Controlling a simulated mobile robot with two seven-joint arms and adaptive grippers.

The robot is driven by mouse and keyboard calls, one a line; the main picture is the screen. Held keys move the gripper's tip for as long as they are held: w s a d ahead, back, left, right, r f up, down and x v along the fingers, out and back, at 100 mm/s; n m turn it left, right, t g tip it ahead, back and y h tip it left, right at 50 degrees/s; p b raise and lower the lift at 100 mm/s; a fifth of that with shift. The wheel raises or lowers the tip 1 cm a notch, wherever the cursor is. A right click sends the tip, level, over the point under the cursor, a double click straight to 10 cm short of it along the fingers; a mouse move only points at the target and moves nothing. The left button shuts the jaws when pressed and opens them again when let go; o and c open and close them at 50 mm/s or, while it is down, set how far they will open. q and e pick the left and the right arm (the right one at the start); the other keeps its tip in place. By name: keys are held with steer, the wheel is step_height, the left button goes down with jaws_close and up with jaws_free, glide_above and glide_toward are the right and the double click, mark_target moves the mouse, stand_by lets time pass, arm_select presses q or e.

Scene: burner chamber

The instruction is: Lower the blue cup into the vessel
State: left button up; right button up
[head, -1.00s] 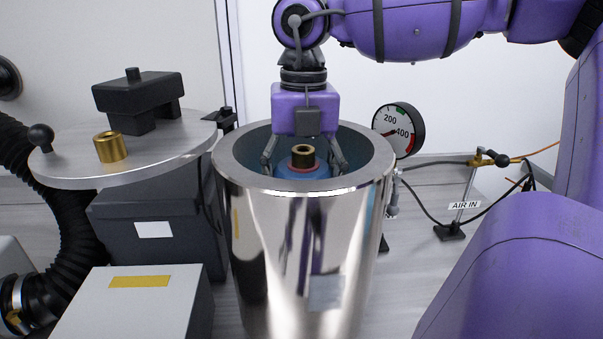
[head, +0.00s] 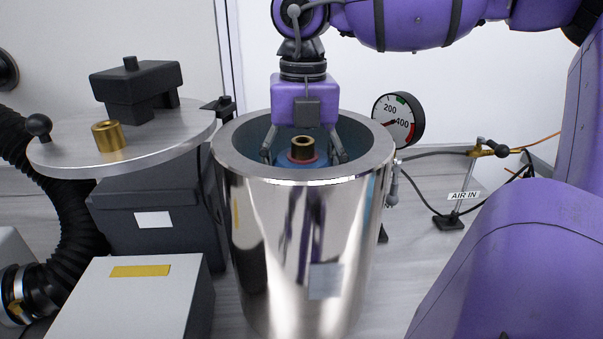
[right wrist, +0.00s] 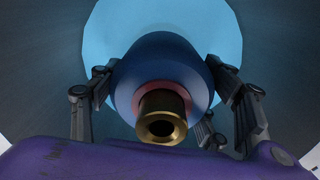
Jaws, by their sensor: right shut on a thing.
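The vessel (head: 338,181) is a tall, shiny metal cylinder with a thick rim and an open top, upright in the middle of the head view. The blue cup (head: 290,163) is inside its mouth, with a brass fitting (head: 303,147) on a reddish ring on top. My right gripper (head: 304,160) points down into the vessel, shut on the cup, its fingers on either side. In the right wrist view the blue cup (right wrist: 165,75) sits between the fingers, with the vessel's grey inner wall around and a light blue round area beyond. The cup's lower part is hidden. My left gripper is out of view.
A round metal lid (head: 175,150) with a black handle and brass fitting is left of the vessel, close to its rim. A pressure gauge (head: 398,121) stands just behind right. A grey box (head: 130,300) is front left; an AIR IN valve (head: 485,149) is right.

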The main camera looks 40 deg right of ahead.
steer(key=shift+f, duration=1.2)
steer(key=o, duration=2.2)
step_height(320, 180, up, 12)
steer(key=shift+s, duration=0.1)
